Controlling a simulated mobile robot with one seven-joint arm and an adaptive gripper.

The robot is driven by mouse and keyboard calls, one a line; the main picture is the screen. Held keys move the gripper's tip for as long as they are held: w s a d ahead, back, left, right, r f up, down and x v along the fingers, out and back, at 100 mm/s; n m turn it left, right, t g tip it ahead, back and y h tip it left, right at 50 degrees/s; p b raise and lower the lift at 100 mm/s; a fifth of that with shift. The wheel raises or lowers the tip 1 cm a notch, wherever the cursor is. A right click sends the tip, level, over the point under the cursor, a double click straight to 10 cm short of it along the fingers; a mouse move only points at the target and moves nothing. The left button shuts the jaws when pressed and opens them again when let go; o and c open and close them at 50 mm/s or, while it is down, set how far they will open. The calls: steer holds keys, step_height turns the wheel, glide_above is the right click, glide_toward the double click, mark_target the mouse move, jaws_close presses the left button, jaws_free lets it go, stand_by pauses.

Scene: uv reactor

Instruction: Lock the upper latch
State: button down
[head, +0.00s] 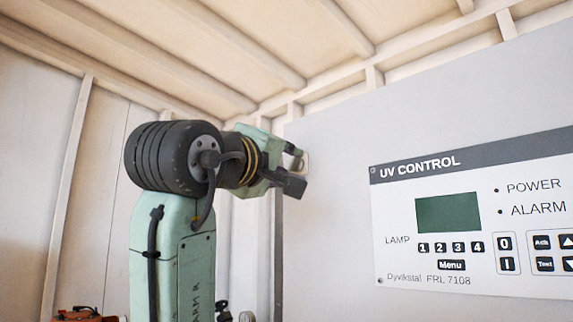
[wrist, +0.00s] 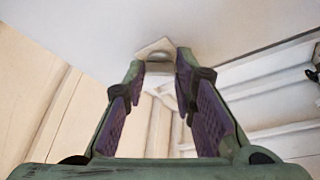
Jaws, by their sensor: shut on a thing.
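The upper latch (wrist: 159,67) shows in the wrist view as a small grey rounded piece on a pale plate, at the edge of a light grey surface. My gripper (wrist: 160,66) has its two purple-padded fingers on either side of it, with the tips shut on it. In the head view my gripper (head: 296,163) is at the left edge of the grey cabinet (head: 330,220), level with the top of the control panel. The latch is mostly hidden there behind the fingers, and I cannot tell its turned position.
The UV CONTROL panel (head: 470,215), with a green screen and buttons, is on the cabinet front to the right. Pale walls and a beamed ceiling (head: 200,50) surround the arm. An orange-red object (head: 85,314) shows at the bottom left.

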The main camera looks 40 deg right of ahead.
steer(key=n, duration=0.2)
steer(key=n+y, duration=0.1)
steer(key=n, duration=0.1)
steer(key=shift+s+r, duration=0.1)
steer(key=shift+r, duration=0.1)
steer(key=shift+n+y+p, duration=0.5)
steer(key=shift+n+y, duration=0.3)
steer(key=shift+n, duration=0.6)
steer(key=c, duration=1.3)
jaws_free()
steer(key=shift+v, duration=6)
